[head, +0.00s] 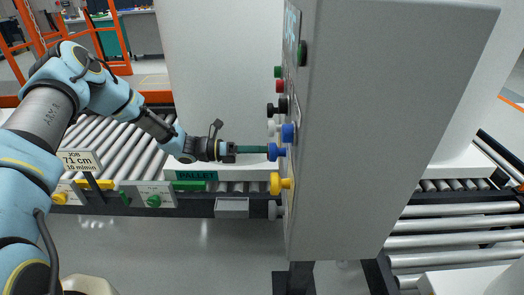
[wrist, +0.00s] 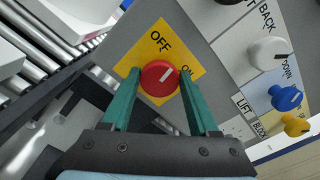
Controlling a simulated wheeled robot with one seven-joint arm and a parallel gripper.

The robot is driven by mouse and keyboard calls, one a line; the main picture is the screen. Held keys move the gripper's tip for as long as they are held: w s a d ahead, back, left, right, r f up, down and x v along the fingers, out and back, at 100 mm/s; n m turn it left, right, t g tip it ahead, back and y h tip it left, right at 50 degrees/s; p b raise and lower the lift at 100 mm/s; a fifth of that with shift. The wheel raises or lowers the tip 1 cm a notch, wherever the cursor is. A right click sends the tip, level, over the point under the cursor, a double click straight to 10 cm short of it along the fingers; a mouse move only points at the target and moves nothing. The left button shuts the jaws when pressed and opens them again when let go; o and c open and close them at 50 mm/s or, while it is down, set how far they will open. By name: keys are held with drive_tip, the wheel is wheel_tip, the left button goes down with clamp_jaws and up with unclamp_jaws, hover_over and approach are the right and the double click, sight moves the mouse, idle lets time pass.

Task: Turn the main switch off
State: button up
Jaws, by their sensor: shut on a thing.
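The main switch is a round red knob (wrist: 160,78) on a yellow plate (wrist: 146,50) marked OFF and ON in the wrist view. A white mark on the knob slants to the upper right, towards the side with ON. My gripper (wrist: 160,84) is shut on the knob, with one teal finger on each side. In the head view my gripper (head: 262,149) reaches to the face of the grey control cabinet (head: 375,130), near a blue knob (head: 276,152). I cannot make out the red switch there.
In the wrist view, a white knob (wrist: 268,53), a blue knob (wrist: 285,97) and a yellow knob (wrist: 296,124) stand on the panel to the right. In the head view, roller conveyors (head: 110,140) lie behind my arm, with a JOB 71 cm sign (head: 79,160).

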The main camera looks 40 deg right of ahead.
drive_tip(key=n, duration=0.7)
drive_tip(key=shift+w+f, duration=0.15)
idle(0.6)
drive_tip(key=o, duration=1.4)
drive_tip(key=shift+b+v, duration=1.5)
drive_tip(key=shift+v, duration=3.85)
